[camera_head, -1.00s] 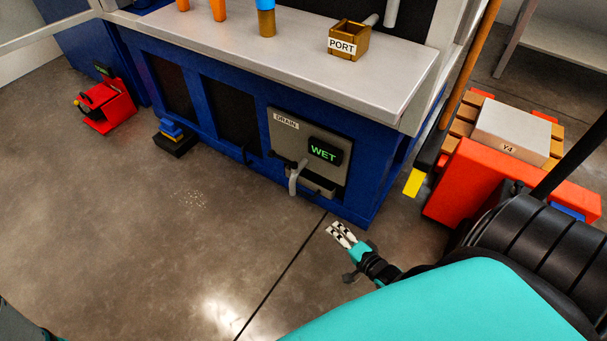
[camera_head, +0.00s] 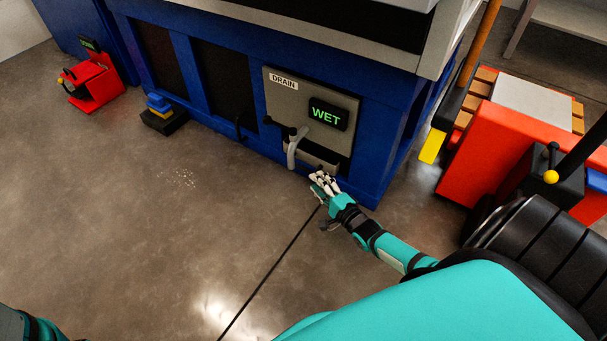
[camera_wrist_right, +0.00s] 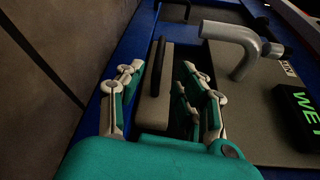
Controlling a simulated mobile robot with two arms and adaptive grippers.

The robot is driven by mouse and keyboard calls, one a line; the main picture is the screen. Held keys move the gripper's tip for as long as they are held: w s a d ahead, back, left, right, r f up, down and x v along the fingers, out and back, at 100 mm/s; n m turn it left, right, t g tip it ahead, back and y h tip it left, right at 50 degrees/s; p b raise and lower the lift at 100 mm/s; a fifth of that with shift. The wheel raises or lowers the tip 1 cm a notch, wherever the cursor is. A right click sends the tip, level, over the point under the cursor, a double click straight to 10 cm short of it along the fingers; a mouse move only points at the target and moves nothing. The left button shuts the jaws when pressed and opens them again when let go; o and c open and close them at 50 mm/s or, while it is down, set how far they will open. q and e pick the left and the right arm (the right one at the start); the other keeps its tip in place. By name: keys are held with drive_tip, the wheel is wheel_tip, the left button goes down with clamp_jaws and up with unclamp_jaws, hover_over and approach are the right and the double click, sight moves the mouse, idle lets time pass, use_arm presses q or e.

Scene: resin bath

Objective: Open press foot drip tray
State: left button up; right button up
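The drip tray (camera_head: 318,157) is a grey box at the foot of the blue press, low on the drain panel and below the bent drain pipe (camera_head: 292,147). In the right wrist view its grey front (camera_wrist_right: 173,82) carries a black bar handle (camera_wrist_right: 157,68). My right gripper (camera_head: 322,182) is just in front of the tray and hides part of it. In the right wrist view the right gripper (camera_wrist_right: 163,88) is open, with its fingers on either side of the handle; I cannot tell whether they touch it. My left gripper is not in view.
The grey drain panel (camera_head: 272,108) bears a green "WET" display (camera_head: 327,114). A yellow-tipped, wooden-handled tool (camera_head: 432,146) and a red cart (camera_head: 488,140) stand to the right. A red device (camera_head: 92,83) sits at the far left. The floor in front is clear.

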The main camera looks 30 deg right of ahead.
sight(304, 170)
drive_tip(key=w+b, duration=0.1)
drive_tip(key=w, duration=0.1)
drive_tip(key=w+b, duration=0.1)
drive_tip(key=w, duration=0.1)
drive_tip(key=w+f+b, duration=0.1)
drive_tip(key=w, duration=0.1)
drive_tip(key=shift+w, duration=0.2)
drive_tip(key=shift+w+r+b, duration=0.1)
drive_tip(key=shift+w+b, duration=0.35)
drive_tip(key=shift+w, duration=0.25)
drive_tip(key=shift+c, duration=0.2)
clamp_jaws()
drive_tip(key=shift+a, duration=0.1)
